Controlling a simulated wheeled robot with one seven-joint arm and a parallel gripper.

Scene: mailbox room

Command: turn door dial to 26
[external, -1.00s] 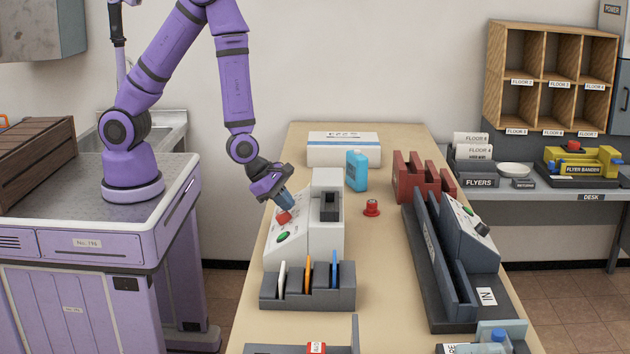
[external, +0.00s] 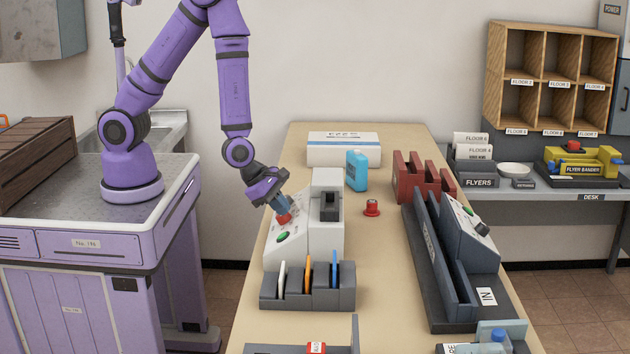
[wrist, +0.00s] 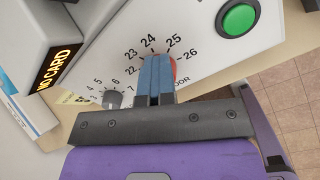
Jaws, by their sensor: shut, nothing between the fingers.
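The red door dial (external: 284,218) sits on the sloped face of the white machine (external: 325,240), and its red edge shows in the wrist view (wrist: 173,68). Numbers 22 to 26 are printed in an arc around it, with 26 at the right end. My gripper (external: 284,208) is shut with its blue fingertips (wrist: 155,60) over the dial, touching it or very close. The fingers hide most of the dial and part of the DOOR label. I cannot tell which number the dial points to.
A green button (wrist: 238,18) lies close to the dial on the same face. A small grey knob (wrist: 113,99) with its own numbers is on the other side. A rack with coloured cards (external: 310,290) stands in front of the machine.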

